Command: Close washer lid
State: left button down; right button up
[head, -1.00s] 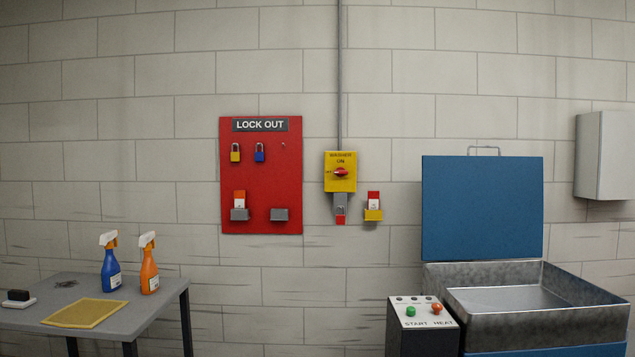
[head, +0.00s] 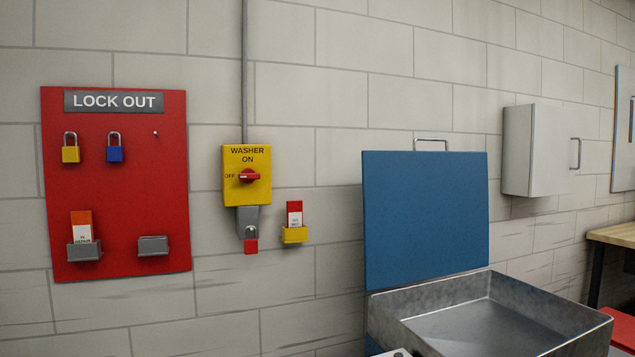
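The blue washer lid (head: 426,215) stands upright, open, at the back of the washer. A metal handle (head: 432,142) shows on its top edge. The open grey metal washer basin (head: 399,303) is below and in front of the lid and looks empty in the part I see. Neither of my grippers is in view.
A yellow washer switch (head: 247,173) and a red lock out board (head: 118,220) with padlocks are on the wall at left. A white wall cabinet (head: 533,152) hangs right of the lid. A wooden-topped table (head: 615,234) and a red surface (head: 622,326) are at the right edge.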

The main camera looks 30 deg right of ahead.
aim_at(426, 213)
jog(key=i, duration=0.7)
jog(key=z, duration=0.8)
